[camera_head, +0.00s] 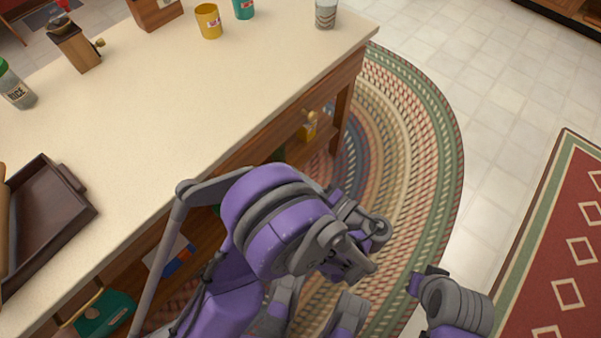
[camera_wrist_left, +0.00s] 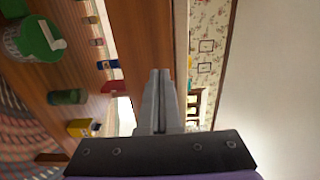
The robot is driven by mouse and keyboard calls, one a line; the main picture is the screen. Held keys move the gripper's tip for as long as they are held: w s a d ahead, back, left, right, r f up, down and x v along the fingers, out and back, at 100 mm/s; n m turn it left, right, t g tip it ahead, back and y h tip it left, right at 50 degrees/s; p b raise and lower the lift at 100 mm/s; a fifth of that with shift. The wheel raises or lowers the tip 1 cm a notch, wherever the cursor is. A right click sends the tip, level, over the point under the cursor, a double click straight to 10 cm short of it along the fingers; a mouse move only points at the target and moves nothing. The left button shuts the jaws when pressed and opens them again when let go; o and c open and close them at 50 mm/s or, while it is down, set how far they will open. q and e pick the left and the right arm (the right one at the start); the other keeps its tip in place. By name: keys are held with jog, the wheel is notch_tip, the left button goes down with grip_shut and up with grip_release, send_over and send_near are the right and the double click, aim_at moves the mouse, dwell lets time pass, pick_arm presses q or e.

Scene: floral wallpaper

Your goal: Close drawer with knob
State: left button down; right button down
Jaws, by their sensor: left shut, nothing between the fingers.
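The drawer front (camera_head: 335,90) is brown wood, just under the countertop's edge, in the upper middle of the head view. A round brass-coloured knob (camera_head: 310,116) stands out from it. I cannot tell how far the drawer is open. My left arm covers the island's front below and left of the knob. My left gripper's fingers are hidden in the head view. In the left wrist view my left gripper (camera_wrist_left: 160,72) is shut and empty, its tips pointing along a brown wooden panel (camera_wrist_left: 142,35). No knob shows there. My right gripper is not clearly visible; only part of that arm shows lower right.
The cream countertop (camera_head: 190,110) carries a dark tray (camera_head: 50,200), a yellow mug (camera_head: 208,20), a grinder (camera_head: 75,48) and a jar (camera_head: 15,85). Open shelves below hold several items, including a yellow box (camera_wrist_left: 82,128). The braided rug (camera_head: 425,130) lies on clear floor to the right.

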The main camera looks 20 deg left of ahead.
aim_at(259, 144)
pick_arm(q)
jog(key=b+x, duration=0.1)
jog(key=x, duration=0.9)
jog(key=shift+w+a, duration=0.1)
jog(key=shift+a, duration=0.05)
jog(key=x, duration=0.4)
jog(key=shift+w+a, duration=0.1)
jog(key=shift+a, duration=0.25)
jog(key=shift+r, duration=0.1)
jog(key=shift+d, duration=0.1)
